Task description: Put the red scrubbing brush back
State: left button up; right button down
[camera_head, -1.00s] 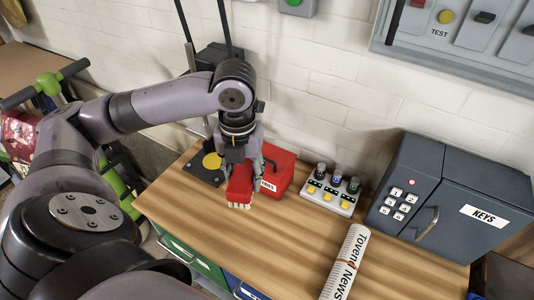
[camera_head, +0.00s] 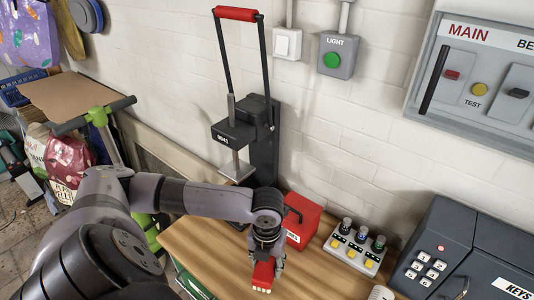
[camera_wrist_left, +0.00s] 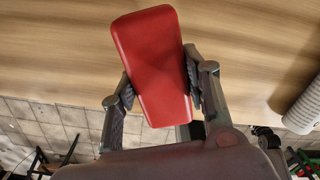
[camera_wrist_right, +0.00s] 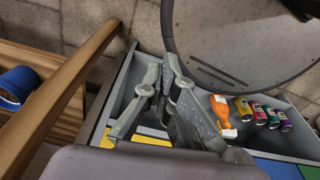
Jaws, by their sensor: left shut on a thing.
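The red scrubbing brush (camera_head: 262,273) is in my left gripper (camera_head: 267,262), over the wooden bench top, with its pale bristles towards the front in the head view. In the left wrist view the brush (camera_wrist_left: 155,60) shows its smooth red back, and the fingers of my left gripper (camera_wrist_left: 160,88) press on both its sides. I cannot tell whether it touches the bench. My right gripper (camera_wrist_right: 164,75) shows only in the right wrist view, with its fingers together and nothing between them, above an open grey drawer (camera_wrist_right: 295,100).
A red box (camera_head: 300,222) stands just behind the brush, beside a black press (camera_head: 245,140). A button panel (camera_head: 353,250) and a grey key safe (camera_head: 450,245) stand to the right. The drawer holds an orange bottle (camera_wrist_right: 215,115) and several coloured containers (camera_wrist_right: 262,114). A grey disc (camera_wrist_right: 235,35) overhangs it.

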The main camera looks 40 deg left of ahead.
aim_at(267, 269)
pick_arm(q)
notch_tip(267, 269, down, 2)
jog(key=shift+f, duration=0.55)
pick_arm(e)
jog(key=shift+s+d+r, duration=0.15)
jog(key=shift+s+d, duration=0.05)
jog(key=shift+s, duration=0.75)
pick_arm(q)
jog(key=o, duration=1.3)
pick_arm(e)
jog(key=shift+w+d, duration=0.1)
jog(key=shift+w, duration=0.2)
